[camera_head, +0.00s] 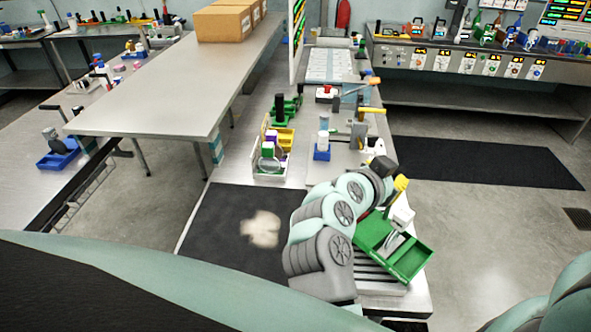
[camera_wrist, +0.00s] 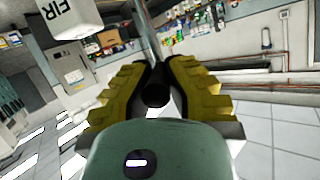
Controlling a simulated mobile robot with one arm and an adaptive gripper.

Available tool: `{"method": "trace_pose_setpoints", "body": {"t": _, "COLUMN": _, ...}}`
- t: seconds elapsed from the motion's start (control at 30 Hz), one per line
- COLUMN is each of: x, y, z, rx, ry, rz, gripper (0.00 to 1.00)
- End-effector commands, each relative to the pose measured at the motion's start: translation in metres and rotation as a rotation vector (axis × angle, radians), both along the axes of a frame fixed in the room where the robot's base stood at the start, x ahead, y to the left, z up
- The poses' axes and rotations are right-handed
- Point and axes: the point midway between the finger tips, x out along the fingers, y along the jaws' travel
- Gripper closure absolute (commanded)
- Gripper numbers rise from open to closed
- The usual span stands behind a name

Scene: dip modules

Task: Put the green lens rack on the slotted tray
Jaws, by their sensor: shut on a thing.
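The green lens rack (camera_head: 409,258) is an open green box at the lower right in the head view, turned at an angle. The slotted tray (camera_head: 368,284) is grey with dark slots, below and partly behind the rack. I cannot tell whether they touch. My gripper (camera_head: 401,186) has yellow fingers beside the rack's far end. In the wrist view my gripper (camera_wrist: 155,78) is shut around a dark round post, which looks like the rack's handle. The rack's green body does not show there, and my arm hides part of the rack and tray in the head view.
A dark mat (camera_head: 212,230) lies left of my arm. A beige bin (camera_head: 270,164) with coloured items and a blue holder (camera_head: 322,152) stand farther back. Another green piece with a black post (camera_head: 280,106) stands beyond them. The long grey table (camera_head: 175,85) is mostly clear.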

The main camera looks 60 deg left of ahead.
Motion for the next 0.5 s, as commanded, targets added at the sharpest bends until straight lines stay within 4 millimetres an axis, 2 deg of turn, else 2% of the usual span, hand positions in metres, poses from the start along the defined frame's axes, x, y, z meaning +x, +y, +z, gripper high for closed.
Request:
{"method": "trace_pose_setpoints", "body": {"t": 0.07, "x": 0.005, "y": 0.001, "z": 0.002, "rx": 0.002, "ry": -0.003, "rz": -0.005, "gripper": 1.00}}
{"method": "trace_pose_setpoints", "body": {"t": 0.5, "x": 0.005, "y": 0.002, "z": -0.033, "rx": 0.000, "ry": -0.004, "rz": -0.003, "gripper": 1.00}}
